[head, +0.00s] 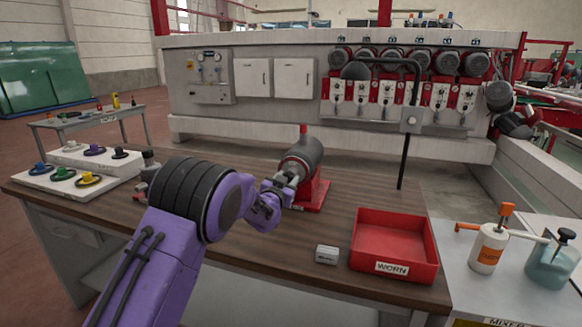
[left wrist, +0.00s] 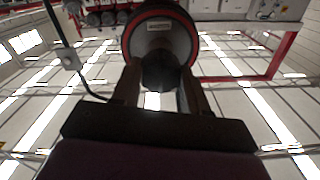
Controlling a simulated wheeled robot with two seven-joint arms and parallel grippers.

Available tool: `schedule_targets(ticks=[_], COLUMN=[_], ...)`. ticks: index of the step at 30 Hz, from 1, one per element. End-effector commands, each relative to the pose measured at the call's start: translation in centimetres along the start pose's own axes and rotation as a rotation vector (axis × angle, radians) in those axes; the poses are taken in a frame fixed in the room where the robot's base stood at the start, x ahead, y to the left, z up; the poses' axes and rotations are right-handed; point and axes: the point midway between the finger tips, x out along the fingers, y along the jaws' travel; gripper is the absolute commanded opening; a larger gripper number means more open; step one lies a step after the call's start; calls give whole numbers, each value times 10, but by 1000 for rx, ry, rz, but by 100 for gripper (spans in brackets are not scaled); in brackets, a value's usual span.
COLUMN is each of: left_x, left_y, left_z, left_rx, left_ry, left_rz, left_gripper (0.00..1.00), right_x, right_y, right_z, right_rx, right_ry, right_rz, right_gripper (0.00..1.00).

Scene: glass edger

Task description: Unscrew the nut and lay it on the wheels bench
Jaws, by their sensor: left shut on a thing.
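A grey motor-like spindle unit (head: 312,152) on a red stand (head: 312,196) sits on the brown bench. My left gripper (head: 285,190) is at the near end of this unit. In the left wrist view the spindle's round, red-rimmed face (left wrist: 160,28) is straight ahead. A dark nut (left wrist: 162,72) lies at its centre, between the two fingers of my left gripper (left wrist: 162,85), which is shut on it. The nut is hidden in the head view. I cannot tell whether its thread is still engaged. My right gripper is not in view.
The brown bench top (head: 235,250) carries a red WORN tray (head: 393,225), a small grey block (head: 327,255) and, at left, pale racks (head: 60,184) with coloured wheels. A smaller table (head: 75,124) stands behind left. Bottles (head: 489,250) stand at right. The edging machine (head: 270,120) is behind.

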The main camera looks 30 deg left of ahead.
Motion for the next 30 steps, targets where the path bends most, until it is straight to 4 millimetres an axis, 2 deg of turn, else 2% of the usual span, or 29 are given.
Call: schedule_targets(ticks=[1,4,9,12,15,20,21,22,30], left_x=[0,-1,-1,-1,-1,-1,-1,-1,-1], left_y=[-3,-3,-1,1,1,2,2,2,1], left_z=[-4,-2,7,6,3,2,2,2,2], left_rx=[-128,-497,-1130,-1368,-1436,-1434,-1433,-1432,-1430], left_ry=[-6,-4,-2,-3,-4,-6,-7,-7,-4], left_rz=[-2,-4,-4,-1,0,2,2,2,1], left_gripper=[7,7,7,7,7,7,50,60,62], right_x=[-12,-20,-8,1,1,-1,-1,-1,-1], right_y=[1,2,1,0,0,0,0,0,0], right_z=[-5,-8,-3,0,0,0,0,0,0], right_rx=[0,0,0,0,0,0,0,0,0], right_ry=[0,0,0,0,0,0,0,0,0], right_rz=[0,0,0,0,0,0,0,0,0], right_gripper=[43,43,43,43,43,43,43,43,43])
